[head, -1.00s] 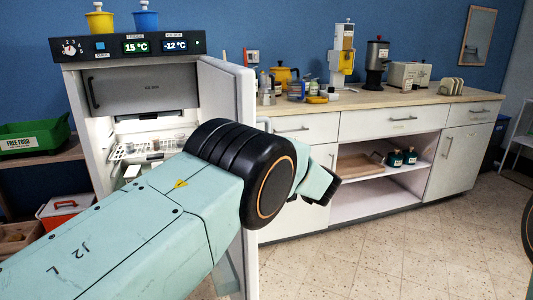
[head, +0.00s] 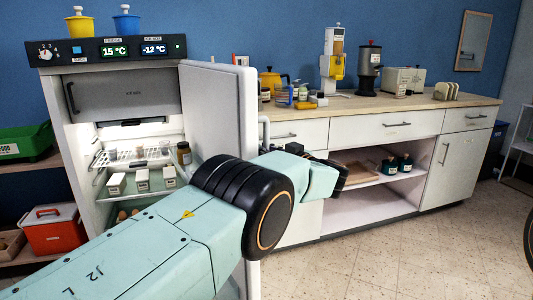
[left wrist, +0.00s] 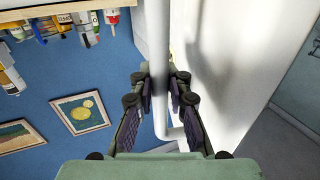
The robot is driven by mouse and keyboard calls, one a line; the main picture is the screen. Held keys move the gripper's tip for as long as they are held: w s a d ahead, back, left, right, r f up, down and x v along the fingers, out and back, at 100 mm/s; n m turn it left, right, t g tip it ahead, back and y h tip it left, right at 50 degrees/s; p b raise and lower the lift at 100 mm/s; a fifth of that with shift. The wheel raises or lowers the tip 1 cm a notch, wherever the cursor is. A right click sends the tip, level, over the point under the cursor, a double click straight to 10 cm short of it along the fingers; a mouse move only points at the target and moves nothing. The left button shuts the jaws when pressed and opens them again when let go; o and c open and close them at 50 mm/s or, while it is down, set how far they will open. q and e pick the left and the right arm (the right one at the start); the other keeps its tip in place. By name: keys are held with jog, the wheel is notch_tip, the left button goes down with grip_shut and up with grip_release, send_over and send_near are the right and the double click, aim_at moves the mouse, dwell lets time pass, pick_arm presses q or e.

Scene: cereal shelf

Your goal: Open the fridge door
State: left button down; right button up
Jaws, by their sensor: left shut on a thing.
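The white fridge (head: 85,130) stands at the left in the head view, its door (head: 218,105) swung well open toward me. Its inner face shows. The door's light handle (head: 264,132) sticks out from its right side, and my arm hides its lower part. In the left wrist view the handle is a pale bar (left wrist: 157,40) beside the white door (left wrist: 235,50). My left gripper (left wrist: 160,78) is shut on this bar, one finger on each side. In the head view the left arm crosses in front of the door, and its fingertips are not clear. My right gripper is not in view.
Inside the fridge are a grey icebox flap (head: 122,92), a wire rack and small boxes and jars. A counter (head: 390,103) with kitchen things runs along the wall to the right. A red cooler (head: 52,230) sits at lower left. The tiled floor (head: 400,255) is clear at right.

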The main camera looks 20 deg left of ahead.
pick_arm(q)
jog(key=shift+w+d, duration=0.15)
jog(key=shift+d, duration=0.1)
jog(key=shift+a, duration=0.1)
dwell(0.3)
jog(key=c, duration=1.3)
grip_release()
jog(key=shift+r, duration=0.15)
